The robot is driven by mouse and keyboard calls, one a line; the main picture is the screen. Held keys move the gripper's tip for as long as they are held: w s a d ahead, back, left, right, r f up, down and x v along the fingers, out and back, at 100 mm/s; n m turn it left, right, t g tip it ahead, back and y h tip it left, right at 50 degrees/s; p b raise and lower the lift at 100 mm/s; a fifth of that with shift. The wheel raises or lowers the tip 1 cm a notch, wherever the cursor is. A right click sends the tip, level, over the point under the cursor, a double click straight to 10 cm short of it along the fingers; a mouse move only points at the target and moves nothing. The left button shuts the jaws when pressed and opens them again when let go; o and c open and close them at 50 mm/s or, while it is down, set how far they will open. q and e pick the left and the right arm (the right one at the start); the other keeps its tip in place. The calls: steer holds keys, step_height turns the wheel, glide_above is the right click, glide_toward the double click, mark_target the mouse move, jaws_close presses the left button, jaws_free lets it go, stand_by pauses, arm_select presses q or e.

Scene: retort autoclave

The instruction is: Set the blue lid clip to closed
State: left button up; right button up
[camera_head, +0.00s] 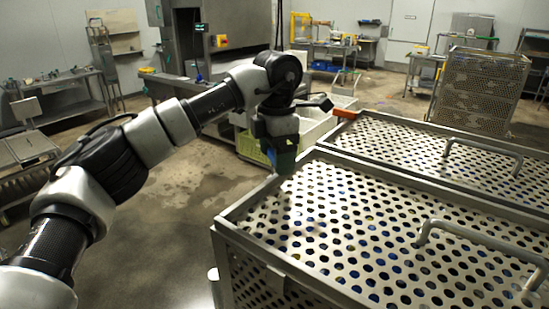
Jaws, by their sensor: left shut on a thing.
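My left gripper (281,150) points down at the far left corner of the near perforated metal basket lid (350,215). It is shut on a dark blue-green piece (285,160) at that corner, which looks like the blue lid clip. The gripper covers most of the clip, so I cannot tell its angle or whether it is open or closed. My right gripper is not in view.
A second perforated lid (430,150) lies behind the near one, with an orange-red clip (345,113) at its left corner. Each lid has a raised handle, the near one (470,237) at right. A yellow-green crate (250,147) stands behind my gripper. Floor at left is clear.

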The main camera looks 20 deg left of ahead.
arm_select(q)
steer(key=n, duration=0.2)
steer(key=n+b, duration=0.1)
steer(key=n, duration=0.1)
steer(key=shift+w+d+r, duration=0.15)
steer(key=shift+w, duration=0.05)
steer(key=shift+w+n, duration=0.15)
steer(key=shift+n, duration=1.05)
steer(key=o, duration=0.8)
steer(key=shift+d, duration=0.1)
step_height(320, 180, up, 11)
steer(key=shift+f+b, duration=0.1)
steer(key=shift+b, duration=0.25)
